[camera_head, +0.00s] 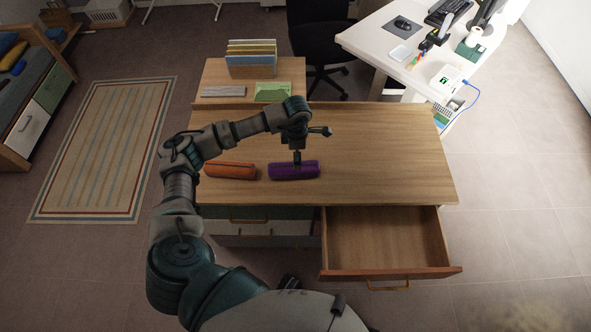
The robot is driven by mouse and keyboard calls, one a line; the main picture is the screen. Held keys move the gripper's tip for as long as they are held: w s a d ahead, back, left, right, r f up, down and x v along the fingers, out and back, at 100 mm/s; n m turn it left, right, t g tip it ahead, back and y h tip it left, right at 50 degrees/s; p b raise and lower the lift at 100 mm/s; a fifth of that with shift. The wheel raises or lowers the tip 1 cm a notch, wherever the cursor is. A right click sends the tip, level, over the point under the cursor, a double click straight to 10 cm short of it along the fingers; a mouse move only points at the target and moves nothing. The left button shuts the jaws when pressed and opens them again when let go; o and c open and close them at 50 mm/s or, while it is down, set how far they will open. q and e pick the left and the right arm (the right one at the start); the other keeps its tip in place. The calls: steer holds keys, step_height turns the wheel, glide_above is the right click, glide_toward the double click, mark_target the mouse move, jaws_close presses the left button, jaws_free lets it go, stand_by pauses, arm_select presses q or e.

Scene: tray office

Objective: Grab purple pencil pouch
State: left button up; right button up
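The purple pencil pouch (308,172) lies on its side on the wooden desk top (390,150), near the front edge. My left gripper (297,164) points down at the middle of the pouch, and its fingertips overlap the pouch's upper edge in the picture. The fingers are small and dark, so I cannot tell whether they are open, shut or gripping. The pouch appears to rest on the desk. My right gripper is not in view.
An orange pouch (230,171) lies just left of the purple one. An empty drawer (385,240) stands open below the desk's front right. Folders (251,58) and a green tray (272,92) sit on the rear surface. The desk's right side is clear.

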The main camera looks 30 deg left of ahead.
mark_target(292, 166)
arm_select(q)
step_height(292, 166, down, 4)
steer(key=shift+s+r, duration=0.1)
steer(key=a+f, duration=0.2)
steer(key=f, duration=0.3)
steer(key=d+f, duration=0.1)
steer(key=shift+f, duration=0.35)
steer(key=shift+d+f, duration=0.15)
steer(key=shift+d, duration=0.05)
steer(key=shift+c, duration=0.2)
steer(key=c, duration=0.4)
steer(key=shift+a, duration=0.35)
steer(key=c, duration=0.8)
steer(key=shift+a, duration=0.15)
steer(key=shift+c, duration=0.6)
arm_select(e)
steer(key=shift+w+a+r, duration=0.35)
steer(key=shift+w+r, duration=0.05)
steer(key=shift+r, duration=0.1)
arm_select(q)
steer(key=shift+d, duration=0.2)
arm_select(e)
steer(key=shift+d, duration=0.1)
